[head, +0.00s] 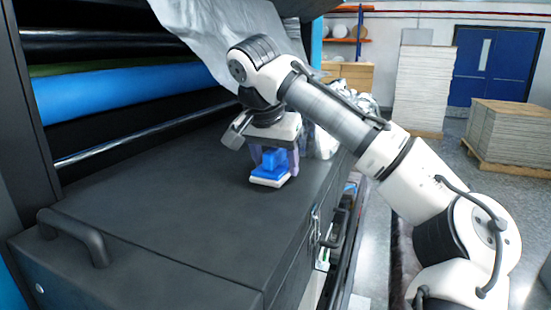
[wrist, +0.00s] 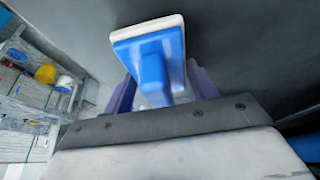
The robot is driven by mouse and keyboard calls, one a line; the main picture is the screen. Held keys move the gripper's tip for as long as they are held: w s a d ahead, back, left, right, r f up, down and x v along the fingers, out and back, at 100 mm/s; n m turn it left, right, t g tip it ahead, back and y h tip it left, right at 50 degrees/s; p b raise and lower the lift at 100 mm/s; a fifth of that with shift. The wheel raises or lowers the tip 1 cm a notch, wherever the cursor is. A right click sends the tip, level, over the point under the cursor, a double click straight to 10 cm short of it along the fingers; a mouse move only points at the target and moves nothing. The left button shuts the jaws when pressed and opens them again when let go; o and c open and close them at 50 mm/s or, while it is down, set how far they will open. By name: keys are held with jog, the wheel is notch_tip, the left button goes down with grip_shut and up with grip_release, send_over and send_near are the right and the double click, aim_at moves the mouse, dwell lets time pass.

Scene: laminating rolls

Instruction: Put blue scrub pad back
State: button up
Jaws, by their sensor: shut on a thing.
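The blue scrub pad (head: 268,172) has a blue handle and backing with a white pad underneath. It is at or just above the dark machine top (head: 180,230); I cannot tell whether it touches. My gripper (head: 273,160) points down and its purple fingers are shut on the handle. In the wrist view the scrub pad (wrist: 150,60) sits between the two fingers of my gripper (wrist: 160,88), with the white pad facing away from me.
Laminating rollers, one blue (head: 130,92), lie behind the machine top. A black handle (head: 75,238) rises at its front left. An open compartment with small items (head: 324,258) is below its right edge. The top's middle is clear.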

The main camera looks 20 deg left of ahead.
jog(key=shift+f, duration=0.25)
jog(key=o, duration=0.9)
jog(key=shift+o, duration=0.2)
jog(key=shift+r, duration=0.1)
